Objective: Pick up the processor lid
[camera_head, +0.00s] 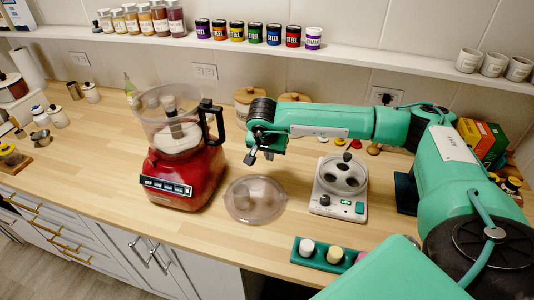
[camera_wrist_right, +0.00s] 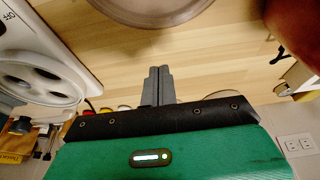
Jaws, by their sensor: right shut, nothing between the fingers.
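The processor lid (camera_head: 255,200) is a clear round disc with a raised middle, lying on the wooden counter to the right of the red food processor (camera_head: 186,178). In the right wrist view part of the lid (camera_wrist_right: 158,12) shows at the top edge, beyond my fingertips. My right gripper (camera_head: 259,157) is above the counter, just behind the lid and apart from it. In the right wrist view its two grey fingers (camera_wrist_right: 159,82) are together with nothing between them. My left gripper is not in view.
The food processor, with its clear bowl and black handle, stands close to the lid's left. A white appliance (camera_head: 339,183) with round wells stands to the right. A teal tray (camera_head: 309,257) with small items lies at the front edge. Canisters (camera_head: 250,98) stand behind.

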